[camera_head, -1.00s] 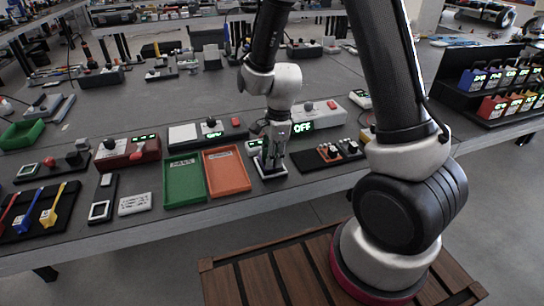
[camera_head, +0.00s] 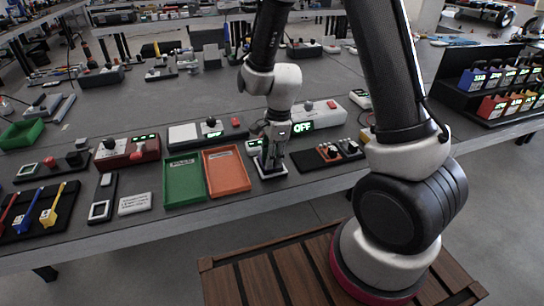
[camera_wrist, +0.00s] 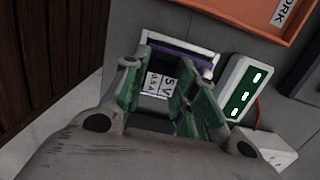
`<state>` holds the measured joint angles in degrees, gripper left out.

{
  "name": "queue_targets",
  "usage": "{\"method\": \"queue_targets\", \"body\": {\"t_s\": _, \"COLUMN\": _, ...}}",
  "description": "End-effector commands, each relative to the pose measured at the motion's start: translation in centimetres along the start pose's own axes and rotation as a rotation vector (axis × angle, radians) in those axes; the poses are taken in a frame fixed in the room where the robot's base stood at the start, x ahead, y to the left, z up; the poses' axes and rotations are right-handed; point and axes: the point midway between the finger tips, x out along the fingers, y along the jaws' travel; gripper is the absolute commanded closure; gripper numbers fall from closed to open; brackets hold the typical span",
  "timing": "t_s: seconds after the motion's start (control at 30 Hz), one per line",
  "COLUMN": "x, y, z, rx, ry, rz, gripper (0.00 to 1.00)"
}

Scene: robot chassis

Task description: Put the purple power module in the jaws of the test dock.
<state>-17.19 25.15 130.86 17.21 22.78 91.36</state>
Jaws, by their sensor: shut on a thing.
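My gripper (camera_head: 270,160) reaches down at the white-framed test dock (camera_head: 271,173) near the table's front edge. In the wrist view my gripper (camera_wrist: 160,88) has its green-padded fingers closed on the purple power module (camera_wrist: 183,49), which carries a white label reading 5V 0.5A. The module is inside or directly over the dock's white frame (camera_wrist: 208,72); the fingers hide part of it, and I cannot tell whether it is fully seated. A small white box with a lit green display (camera_wrist: 240,88) is beside the dock.
An orange tray (camera_head: 246,186) and a green tray (camera_head: 165,190) lie left of the dock. A black panel with orange knobs (camera_head: 327,156) is close on the right. An instrument reading OFF (camera_head: 303,127) stands behind. The table's front edge is near.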

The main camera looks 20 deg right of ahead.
Motion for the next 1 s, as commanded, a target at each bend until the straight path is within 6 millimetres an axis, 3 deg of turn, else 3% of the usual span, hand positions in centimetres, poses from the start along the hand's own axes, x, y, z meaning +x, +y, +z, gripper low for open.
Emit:
{"method": "queue_targets", "body": {"t_s": 0.67, "x": 1.6, "y": 0.0, "z": -0.2, "rx": 0.0, "ry": 0.0, "rz": 0.0, "gripper": 1.0}}
{"method": "queue_targets", "body": {"t_s": 0.7, "x": 1.7, "y": 0.0, "z": -0.2, "rx": 0.0, "ry": 0.0, "rz": 0.0, "gripper": 0.69}}
{"method": "queue_targets", "body": {"t_s": 0.8, "x": 1.6, "y": 0.0, "z": -0.2, "rx": 0.0, "ry": 0.0, "rz": 0.0, "gripper": 0.5}}
{"method": "queue_targets", "body": {"t_s": 1.0, "x": 1.6, "y": 0.0, "z": -0.2, "rx": 0.0, "ry": 0.0, "rz": 0.0, "gripper": 0.47}}
